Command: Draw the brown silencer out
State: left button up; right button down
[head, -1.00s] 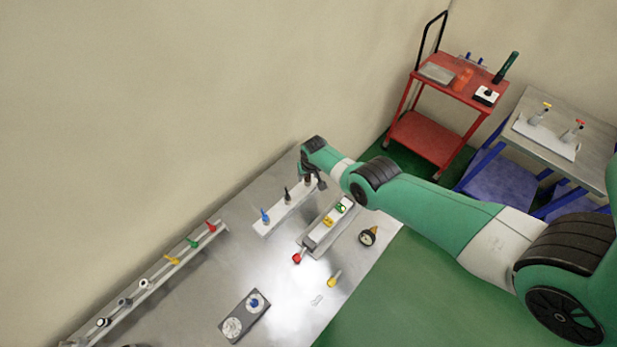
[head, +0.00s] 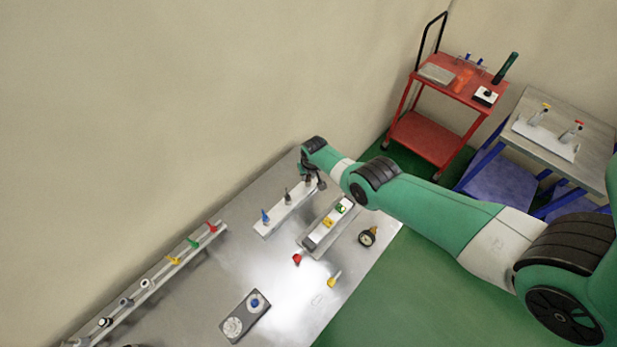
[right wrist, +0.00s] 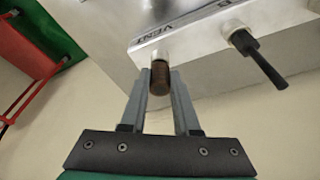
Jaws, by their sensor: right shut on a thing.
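The brown silencer (right wrist: 160,80) sits at the outlet marked VENT on a pale valve block (right wrist: 200,38) in the right wrist view. My right gripper (right wrist: 160,74) has one finger on each side of it and is shut on it. The silencer's upper end still meets the fitting on the block. In the head view, my right gripper (head: 315,181) is at the far end of the same pale block (head: 270,229). My left gripper is not in view.
A black fitting (right wrist: 255,55) stands beside the silencer. A blue fitting (head: 265,216) is on the same block. A grey block with yellow and green parts (head: 317,236), a gauge (head: 367,238) and a red piece (head: 297,260) are nearby.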

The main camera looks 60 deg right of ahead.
jog(key=shift+w+d+p+v, duration=0.1)
jog(key=shift+p+v, duration=0.5)
jog(key=shift+v, duration=0.05)
jog(key=shift+w+d+p+v, duration=0.1)
jog(key=shift+d+p+v, duration=0.05)
jog(key=shift+p+v, duration=0.5)
jog(key=shift+r, duration=0.2)
jog(key=p+v, duration=0.4)
jog(key=p, duration=0.1)
jog(key=shift+w+d+r, duration=0.3)
jog(key=shift+d+r, duration=0.05)
jog(key=shift+r, duration=0.15)
